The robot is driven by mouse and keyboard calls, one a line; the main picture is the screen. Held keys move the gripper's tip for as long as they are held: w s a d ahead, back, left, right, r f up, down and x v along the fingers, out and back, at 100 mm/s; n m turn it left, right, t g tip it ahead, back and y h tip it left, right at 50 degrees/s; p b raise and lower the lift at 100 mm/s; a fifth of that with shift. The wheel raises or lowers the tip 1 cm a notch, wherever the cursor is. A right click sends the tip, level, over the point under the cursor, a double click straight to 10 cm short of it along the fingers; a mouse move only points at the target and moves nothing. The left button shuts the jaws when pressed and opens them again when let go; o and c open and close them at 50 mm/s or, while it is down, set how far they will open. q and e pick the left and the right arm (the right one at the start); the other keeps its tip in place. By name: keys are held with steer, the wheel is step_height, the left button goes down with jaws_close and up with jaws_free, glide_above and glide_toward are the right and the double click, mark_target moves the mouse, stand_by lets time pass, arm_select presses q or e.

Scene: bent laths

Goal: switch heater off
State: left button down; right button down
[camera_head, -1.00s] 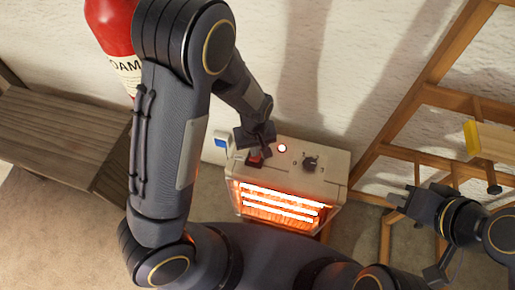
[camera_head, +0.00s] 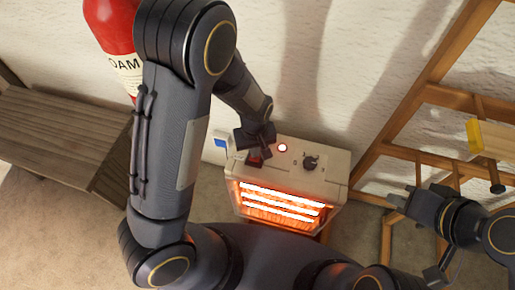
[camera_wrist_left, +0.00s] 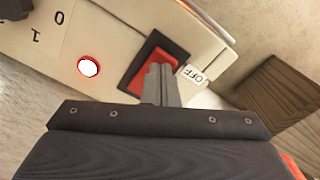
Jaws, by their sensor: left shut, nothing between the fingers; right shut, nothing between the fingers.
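The heater (camera_head: 335,173) stands by the wall with its bars (camera_head: 280,205) glowing orange. Its pale top carries a red rocker switch (camera_head: 255,161), a round lamp (camera_head: 282,147) and a dark knob (camera_head: 310,162). My left gripper (camera_head: 257,152) is shut and empty over the switch. In the left wrist view its fingertips (camera_wrist_left: 160,70) overlap the red rocker (camera_wrist_left: 140,76) near the OFF label (camera_wrist_left: 194,75); whether they touch it I cannot tell. The lamp (camera_wrist_left: 89,67) is white with a red rim. My right gripper (camera_head: 400,200) is shut and empty at the right, away from the heater.
A red extinguisher (camera_head: 112,30) stands behind my left arm. A wooden bench or crate (camera_head: 60,135) is at the left. A wooden ladder-like frame (camera_head: 415,110) leans at the right, close to my right gripper. A yellow-ended wooden piece (camera_head: 490,138) shows there too.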

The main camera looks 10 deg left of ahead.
arm_select(q)
steer(key=shift+f+b, duration=0.4)
steer(key=shift+f, duration=0.15)
step_height(320, 180, up, 7)
steer(key=p, duration=0.6)
stand_by(0.4)
stand_by(0.5)
steer(key=s+a+r+m+t+h+p, duration=0.1)
steer(key=s+a+r+h+p, duration=0.15)
steer(key=r, duration=0.65)
steer(key=s+a+r+t+h+p, duration=0.1)
steer(key=s+a+r+h, duration=0.15)
steer(key=r, duration=0.55)
steer(key=s+a+r+m+t+y+p, duration=0.1)
steer(key=s+a+r+m+t+p, duration=0.2)
steer(key=s+r, duration=0.7)
steer(key=shift+s+a+r+t, duration=0.3)
steer(key=shift+s+a+r, duration=0.05)
steer(key=shift+s+a, duration=0.25)
